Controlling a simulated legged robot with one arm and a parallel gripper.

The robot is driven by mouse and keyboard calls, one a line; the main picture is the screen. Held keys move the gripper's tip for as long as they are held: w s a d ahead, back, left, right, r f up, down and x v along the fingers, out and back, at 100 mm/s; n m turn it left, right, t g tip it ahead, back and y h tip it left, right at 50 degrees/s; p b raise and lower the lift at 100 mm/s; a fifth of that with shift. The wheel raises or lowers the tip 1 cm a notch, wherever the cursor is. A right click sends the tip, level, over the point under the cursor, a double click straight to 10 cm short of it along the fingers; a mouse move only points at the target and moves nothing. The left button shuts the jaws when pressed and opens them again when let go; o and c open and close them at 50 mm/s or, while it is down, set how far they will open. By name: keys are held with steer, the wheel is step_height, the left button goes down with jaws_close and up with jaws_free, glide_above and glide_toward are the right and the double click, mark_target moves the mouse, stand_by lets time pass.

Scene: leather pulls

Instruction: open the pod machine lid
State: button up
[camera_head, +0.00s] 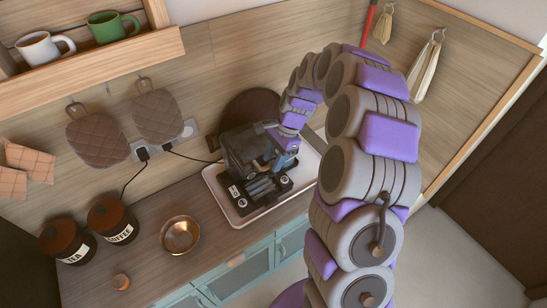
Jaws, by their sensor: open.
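The dark pod machine (242,152) stands on a pale tray (238,219) at the right part of the counter. Its upper body is dark and bulky, and its black base with a ridged front plate faces the counter's front edge. I cannot tell from this view whether its lid is raised or down. My gripper (282,158) is at the machine's right side, very close to its upper body. It is open. Whether its fingers touch the machine is hard to see, as the hand covers that side.
A brass bowl (180,236), a coffee canister (112,219) and a tea canister (67,242) stand left on the counter (150,273). A round dark board (250,108) is behind the machine. A power cord (190,157) runs to the wall socket. Mugs sit on a shelf above.

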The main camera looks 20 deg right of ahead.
steer(key=shift+d, duration=0.2)
steer(key=c, duration=0.4)
jaws_close()
steer(key=shift+r, duration=0.2)
